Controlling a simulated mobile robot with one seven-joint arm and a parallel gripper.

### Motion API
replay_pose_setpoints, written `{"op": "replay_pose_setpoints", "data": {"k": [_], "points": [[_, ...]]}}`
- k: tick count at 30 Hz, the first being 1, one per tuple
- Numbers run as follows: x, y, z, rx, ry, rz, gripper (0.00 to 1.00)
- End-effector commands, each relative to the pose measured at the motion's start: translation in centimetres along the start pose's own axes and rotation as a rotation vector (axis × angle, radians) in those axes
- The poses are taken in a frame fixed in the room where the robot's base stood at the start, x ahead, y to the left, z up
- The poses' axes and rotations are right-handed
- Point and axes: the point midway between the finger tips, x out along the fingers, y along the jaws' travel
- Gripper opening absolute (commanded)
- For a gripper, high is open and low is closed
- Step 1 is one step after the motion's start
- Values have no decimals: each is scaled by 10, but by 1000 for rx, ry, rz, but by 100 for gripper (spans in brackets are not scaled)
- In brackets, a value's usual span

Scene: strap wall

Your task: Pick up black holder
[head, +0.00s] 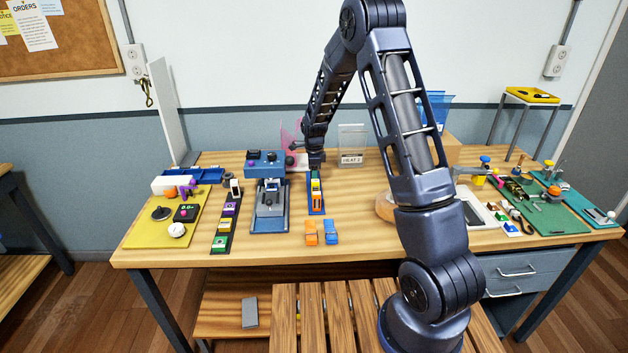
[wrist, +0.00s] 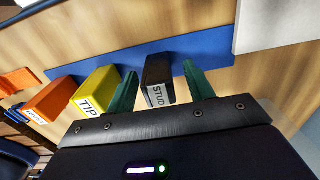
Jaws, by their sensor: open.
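The black holder (wrist: 158,72) with a white "STUD" label stands on a blue strip (wrist: 210,58) in the wrist view. My gripper (wrist: 162,88) is open, with one green finger on each side of the black holder. In the head view my gripper (head: 316,163) is at the far end of the blue strip (head: 317,211), and the black holder is hidden or too small to make out.
A blue-grey press-like device (head: 268,195) stands left of the strip. Orange (head: 312,233) and blue (head: 331,232) clips lie in front of it. A clear sign (head: 352,140) stands behind to the right. Bare tabletop lies right of the strip.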

Motion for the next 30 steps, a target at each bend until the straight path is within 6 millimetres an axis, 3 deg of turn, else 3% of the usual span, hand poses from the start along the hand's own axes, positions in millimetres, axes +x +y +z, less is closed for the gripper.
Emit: {"op": "replay_pose_setpoints", "data": {"k": [7, 15, 25, 30], "points": [[3, 0, 0, -1, 0, -1, 53], [3, 0, 0, -1, 0, -1, 2], [-1, 0, 0, -1, 0, -2, 2], [-23, 0, 1, -2, -1, -4, 2]]}}
